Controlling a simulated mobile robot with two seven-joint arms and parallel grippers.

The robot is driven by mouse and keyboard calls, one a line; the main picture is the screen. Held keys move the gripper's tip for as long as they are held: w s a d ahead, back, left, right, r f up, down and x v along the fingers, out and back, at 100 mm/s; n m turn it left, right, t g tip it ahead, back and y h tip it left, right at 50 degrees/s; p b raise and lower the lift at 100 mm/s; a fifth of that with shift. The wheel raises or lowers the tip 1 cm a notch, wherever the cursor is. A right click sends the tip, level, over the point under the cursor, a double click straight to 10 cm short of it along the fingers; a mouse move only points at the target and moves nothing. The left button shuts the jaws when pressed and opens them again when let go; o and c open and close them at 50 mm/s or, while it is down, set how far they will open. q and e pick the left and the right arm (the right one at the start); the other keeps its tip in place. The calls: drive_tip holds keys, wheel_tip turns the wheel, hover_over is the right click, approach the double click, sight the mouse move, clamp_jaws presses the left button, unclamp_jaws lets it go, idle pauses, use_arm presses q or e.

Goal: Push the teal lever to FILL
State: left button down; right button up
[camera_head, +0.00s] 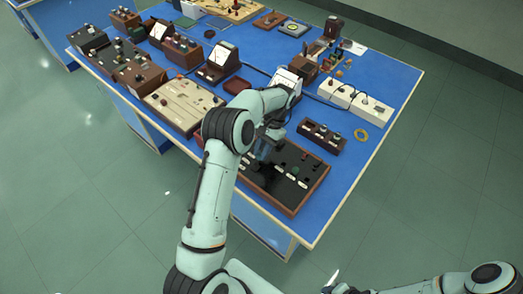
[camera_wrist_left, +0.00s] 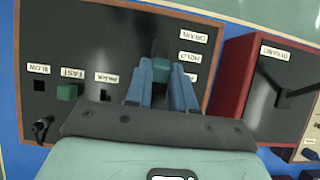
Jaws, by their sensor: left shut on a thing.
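The teal lever (camera_wrist_left: 160,70) stands in a dark slot on a black panel (camera_wrist_left: 110,40) with a brown wooden frame. My left gripper (camera_wrist_left: 158,84) is shut on it, with one blue finger on each side. Upside-down labels beside the slot read DRAIN (camera_wrist_left: 194,36) and HOLD (camera_wrist_left: 190,57); a third, nearer my gripper, is partly covered by a finger. The lever sits between HOLD and that third label. In the head view my left gripper (camera_head: 262,150) is over the far left part of the panel (camera_head: 309,196), and my arm hides the lever.
Another green knob (camera_wrist_left: 68,92) sits beside the FAST label on the panel. A red-sided box (camera_wrist_left: 236,85) stands close to the right in the wrist view. A small dark switch box (camera_head: 321,137) and white boxes (camera_head: 355,98) lie beyond the panel. My right arm is low at the right.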

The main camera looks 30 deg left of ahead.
use_arm(q)
drive_tip(key=c, duration=1)
unclamp_jaws()
drive_tip(key=shift+o, duration=0.2)
drive_tip(key=v, duration=1.2)
